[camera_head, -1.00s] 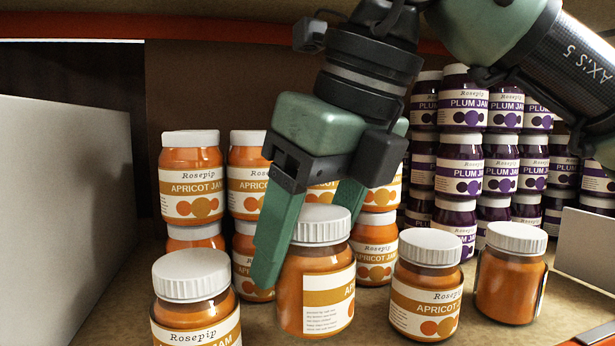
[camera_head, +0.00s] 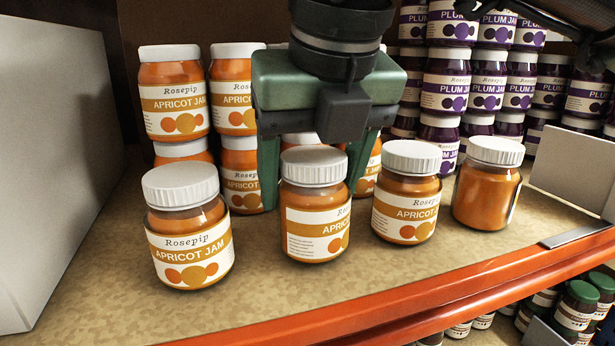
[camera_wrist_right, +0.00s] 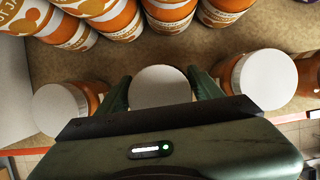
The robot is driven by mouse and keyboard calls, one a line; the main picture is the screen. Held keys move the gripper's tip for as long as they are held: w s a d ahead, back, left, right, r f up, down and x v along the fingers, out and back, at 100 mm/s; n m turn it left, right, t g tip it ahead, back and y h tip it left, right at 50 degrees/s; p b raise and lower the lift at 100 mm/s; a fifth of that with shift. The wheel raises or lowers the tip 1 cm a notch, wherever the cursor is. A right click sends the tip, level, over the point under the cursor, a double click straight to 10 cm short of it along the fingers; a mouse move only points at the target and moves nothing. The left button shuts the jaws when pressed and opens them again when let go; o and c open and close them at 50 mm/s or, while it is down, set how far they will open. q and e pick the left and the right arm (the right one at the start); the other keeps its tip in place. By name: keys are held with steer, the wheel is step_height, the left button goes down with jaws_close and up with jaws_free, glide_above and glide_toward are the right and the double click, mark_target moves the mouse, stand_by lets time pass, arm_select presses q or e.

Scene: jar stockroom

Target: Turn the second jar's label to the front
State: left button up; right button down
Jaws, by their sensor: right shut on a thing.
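The second jar (camera_head: 316,222) from the left in the front row is an orange apricot jam jar with a white lid. It stands upright; its label is turned toward the right, with the small side print at the left and part of "APRICOT" at the right edge. My right gripper (camera_head: 313,172) comes down from above, its green fingers on either side of this jar, shut on it. In the right wrist view the jar's white lid (camera_wrist_right: 160,86) is between the fingers (camera_wrist_right: 160,92). My left gripper is not in view.
The first jar (camera_head: 188,228) and third jar (camera_head: 405,192) stand close on either side, labels forward. The fourth jar (camera_head: 487,182) shows a bare orange side. Stacked apricot jars (camera_head: 172,95) and plum jars (camera_head: 446,82) stand behind. An orange shelf edge (camera_head: 400,312) runs in front.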

steer(key=shift+m+h, duration=0.3)
steer(key=shift+m, duration=0.6)
steer(key=shift+d+f+m+b, duration=0.1)
steer(key=shift+m+b, duration=0.5)
steer(key=shift+m+h+b, duration=0.3)
steer(key=shift+m+h, duration=0.3)
steer(key=shift+m, duration=0.1)
steer(key=m, duration=0.1)
steer(key=m+h, duration=0.1)
steer(key=m, duration=0.1)
steer(key=shift+w+d+m+b, duration=0.1)
steer(key=shift+d+m+b, duration=0.05)
steer(key=shift+m+b, duration=0.2)
steer(key=shift+d+m+h, duration=0.15)
steer(key=shift+m+h, duration=0.15)
steer(key=shift+m, duration=0.15)
steer(key=shift+f+b, duration=0.15)
steer(key=shift+b, duration=0.25)
steer(key=shift+c, duration=1)
jaws_free()
